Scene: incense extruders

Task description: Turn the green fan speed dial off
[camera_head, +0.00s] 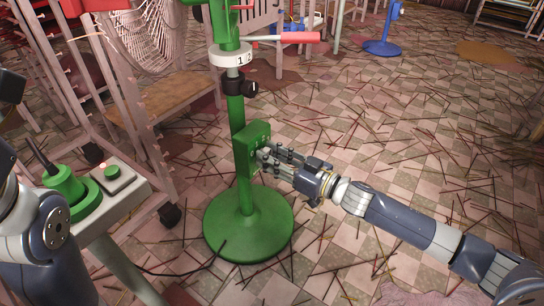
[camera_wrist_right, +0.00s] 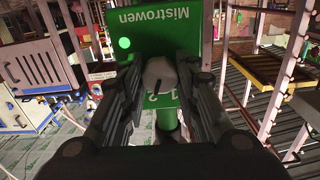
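A green pedestal stand with a round base (camera_head: 248,222) carries a green control box (camera_head: 247,146) partway up its pole. In the right wrist view the box (camera_wrist_right: 186,20) reads "Mistrowen" upside down. A pale dial (camera_wrist_right: 160,74) is on its face, with the figures 1 and 2 beside it and a lit green dot at the left. The dial's setting is partly hidden. My right gripper (camera_head: 265,158) is at the box face; its fingers (camera_wrist_right: 161,72) lie on either side of the dial. I cannot tell whether they press on it. My left gripper is not in view.
A cable and many incense sticks lie on the tiled floor.

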